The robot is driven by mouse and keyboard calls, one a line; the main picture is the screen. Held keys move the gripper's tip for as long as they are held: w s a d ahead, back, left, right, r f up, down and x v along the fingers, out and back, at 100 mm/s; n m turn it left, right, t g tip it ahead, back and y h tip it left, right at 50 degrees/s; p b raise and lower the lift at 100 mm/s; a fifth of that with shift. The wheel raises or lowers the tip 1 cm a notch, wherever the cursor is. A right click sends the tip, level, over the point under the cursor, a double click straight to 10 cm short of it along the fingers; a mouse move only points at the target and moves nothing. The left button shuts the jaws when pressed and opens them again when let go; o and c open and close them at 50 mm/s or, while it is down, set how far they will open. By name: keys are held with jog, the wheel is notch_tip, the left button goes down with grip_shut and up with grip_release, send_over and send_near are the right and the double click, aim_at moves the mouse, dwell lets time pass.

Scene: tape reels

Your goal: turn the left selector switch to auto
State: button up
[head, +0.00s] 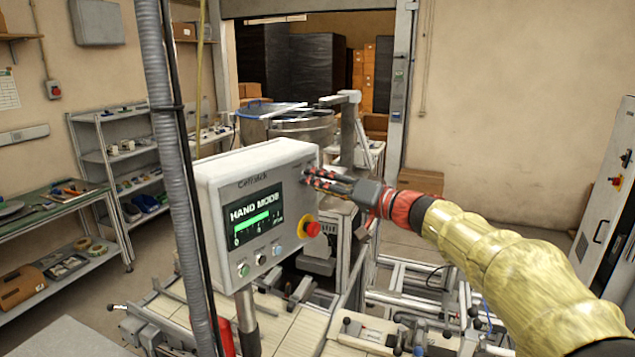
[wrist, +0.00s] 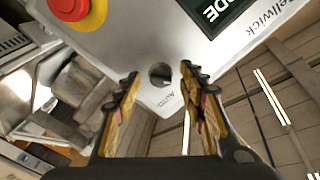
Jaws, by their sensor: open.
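A pale grey control box (head: 258,190) stands on a post in the head view, its screen (head: 255,215) reading "HAND MODE". In the wrist view a round dark selector switch (wrist: 160,74) sits near the box's corner, with the word "AUTO" printed beside it. My gripper (head: 311,181) reaches the box's upper right corner from the right and hides the switch in the head view. In the wrist view my gripper (wrist: 160,71) is open, with one fingertip on each side of the switch. I cannot tell whether they touch it. No second selector is clearly visible.
A red emergency stop button on a yellow base (head: 307,227) protrudes from the box close below my gripper. Several small buttons (head: 260,258) line its lower face. A grey corrugated conduit (head: 165,110) hangs left of the box. Machine frames (head: 410,300) stand below my arm.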

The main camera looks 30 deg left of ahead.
jog(key=shift+w+a, duration=0.1)
jog(key=shift+a, duration=0.2)
jog(key=shift+c, duration=0.4)
grip_shut()
